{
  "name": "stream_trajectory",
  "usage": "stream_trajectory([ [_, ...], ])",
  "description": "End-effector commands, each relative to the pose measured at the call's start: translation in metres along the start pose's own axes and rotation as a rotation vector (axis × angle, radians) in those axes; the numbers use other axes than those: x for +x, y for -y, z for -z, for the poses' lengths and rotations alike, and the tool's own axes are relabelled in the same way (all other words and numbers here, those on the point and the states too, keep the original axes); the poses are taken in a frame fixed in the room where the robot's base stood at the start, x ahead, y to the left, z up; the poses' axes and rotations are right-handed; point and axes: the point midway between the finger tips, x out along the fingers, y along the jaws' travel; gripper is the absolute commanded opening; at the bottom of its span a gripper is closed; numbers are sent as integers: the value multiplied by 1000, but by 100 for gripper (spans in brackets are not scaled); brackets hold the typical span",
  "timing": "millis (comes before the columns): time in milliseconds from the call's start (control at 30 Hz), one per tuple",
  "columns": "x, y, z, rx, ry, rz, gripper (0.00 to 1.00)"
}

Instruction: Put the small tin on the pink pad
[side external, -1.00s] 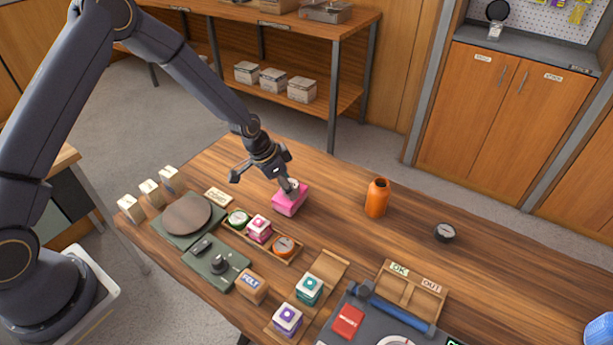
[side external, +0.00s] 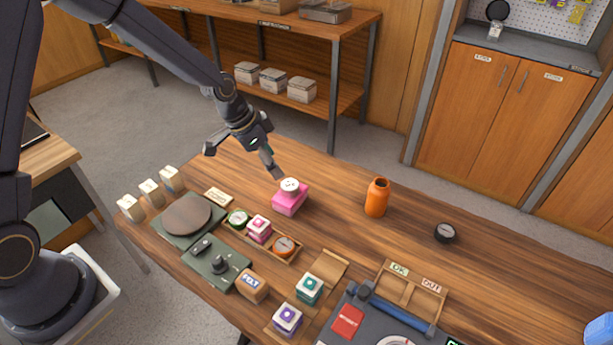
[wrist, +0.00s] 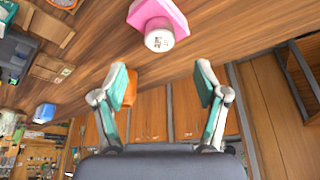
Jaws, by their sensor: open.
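The small tin (side external: 289,184) is a short white round thing with a printed lid. It rests upright on top of the pink pad (side external: 288,203), a thick pink block on the wooden table. In the wrist view the tin (wrist: 160,41) and the pink pad (wrist: 165,12) are at the top centre, with the tin touching the pad. My gripper (side external: 243,161) is open and empty, up and to the left of the tin and apart from it. In the wrist view my spread fingers (wrist: 160,84) have nothing between them.
An orange bottle (side external: 376,198) and a dark round tin (side external: 444,232) stand to the right of the pad. A wooden tray (side external: 272,244) with several small items lies in front. The table behind the bottle is clear.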

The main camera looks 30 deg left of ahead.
Motion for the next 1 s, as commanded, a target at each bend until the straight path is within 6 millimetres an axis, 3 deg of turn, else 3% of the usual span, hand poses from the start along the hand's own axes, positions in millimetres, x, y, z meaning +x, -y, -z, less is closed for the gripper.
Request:
stream_trajectory([
  [267,-38,-1,-1,-4,8,19,73],
  [367,-70,-5,-7,-22,33,69,73],
  [433,-105,-11,-16,-57,51,123,73],
  [600,-196,-39,-54,-214,50,249,73],
  [700,-236,-60,-82,-328,15,288,73],
  [800,-262,-80,-109,-429,-29,296,73],
  [1000,-281,-104,-142,-550,-87,273,73],
])
